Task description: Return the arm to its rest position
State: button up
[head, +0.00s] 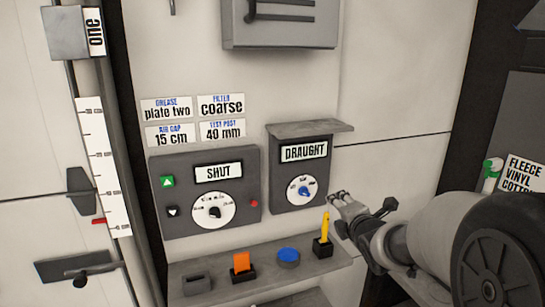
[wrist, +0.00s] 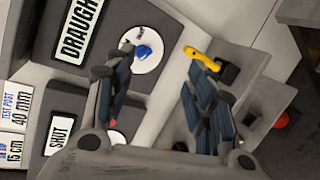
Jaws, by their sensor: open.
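My gripper (head: 362,204) is at the right in the head view, to the right of the grey DRAUGHT box (head: 283,188) with its blue knob (head: 303,190). Its fingers are apart and nothing is between them. In the wrist view my gripper (wrist: 165,75) shows two spread fingers; the blue knob (wrist: 142,53) lies beyond the left fingertip and a yellow tool (wrist: 203,59) beyond the right one. My arm reaches in from the right edge of the head view. I cannot tell whether a fingertip touches anything.
A shelf (head: 215,272) below holds a grey slotted block (head: 196,285), an orange piece (head: 241,264), a blue button (head: 288,255) and the yellow tool (head: 325,228) in a black holder. A SHUT panel (head: 240,202) is left of the DRAUGHT box. A white scale (head: 103,165) stands further left.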

jog(key=s+a+f+m+g, duration=0.1)
jog(key=s+m+g, duration=0.2)
jog(key=s+m, duration=0.4)
jog(key=s+a+f+m+g, duration=0.1)
jog(key=s+m, duration=0.7)
jog(key=s, duration=1.1)
jog(key=s+a+f+m+g, duration=0.2)
jog(key=s+m+g, duration=0.3)
jog(key=s, duration=0.8)
jog(key=shift+s+a+m+g, duration=0.3)
jog(key=shift+a+m, duration=0.45)
jog(key=shift+m, duration=0.45)
jog(key=shift+c, duration=0.5)
